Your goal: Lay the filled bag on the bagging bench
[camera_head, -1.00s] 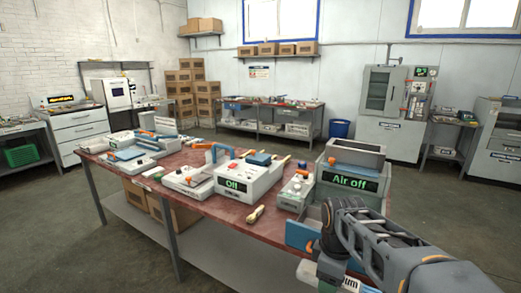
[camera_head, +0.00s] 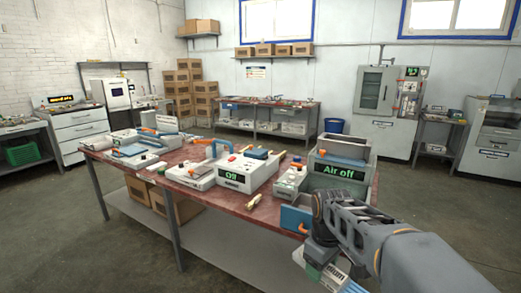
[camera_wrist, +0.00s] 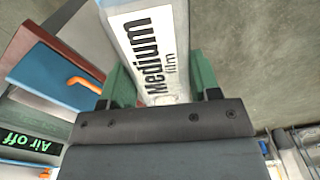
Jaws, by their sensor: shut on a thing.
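My gripper (camera_wrist: 162,82) has its green fingers shut on a long white pack (camera_wrist: 125,17) printed "Medium film". The pack runs between the fingers and out of the top of the wrist view. In the head view, part of the pack (camera_head: 335,273) shows below my wrist at the bottom, beside the near right end of the red-topped table (camera_head: 222,213), apart from its top. I cannot tell whether the pack is filled. No bench in view is readably marked as the bagging bench.
The "Air off" machine (camera_head: 340,168) and a blue drawer front (camera_head: 295,219) with an orange handle stand close to my gripper. An "Off" machine (camera_head: 245,175) sits mid-table. A grey workbench (camera_head: 268,124) stands by the back wall. Open floor (camera_head: 440,200) lies to the right.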

